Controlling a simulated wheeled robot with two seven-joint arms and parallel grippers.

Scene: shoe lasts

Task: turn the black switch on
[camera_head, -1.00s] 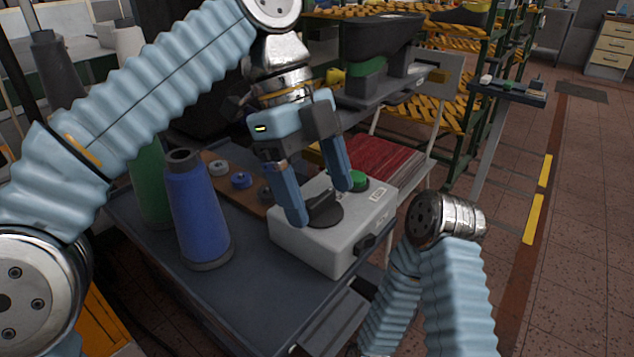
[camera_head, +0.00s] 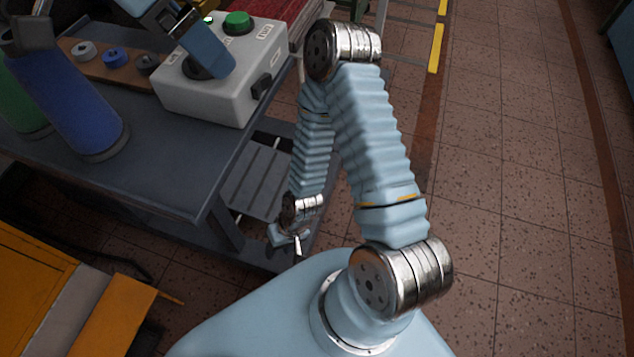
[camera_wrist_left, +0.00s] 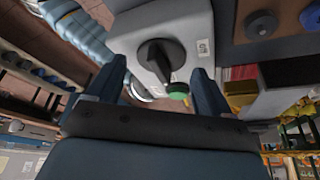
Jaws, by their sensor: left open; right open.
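The black switch is a round dial with a raised bar, on top of a light grey control box (camera_head: 215,95). In the left wrist view the black switch (camera_wrist_left: 158,58) shows clearly, with its bar lying roughly toward the green button (camera_wrist_left: 178,91). In the head view a finger of my left gripper (camera_head: 207,50) covers much of it. In the left wrist view my left gripper (camera_wrist_left: 158,72) is open, its fingers apart on either side of the switch; contact cannot be told. My right gripper (camera_head: 287,238) is small, hanging low beside the table, empty.
A green button (camera_head: 237,22) and a black side knob (camera_head: 262,86) are also on the box. The floor at right is clear.

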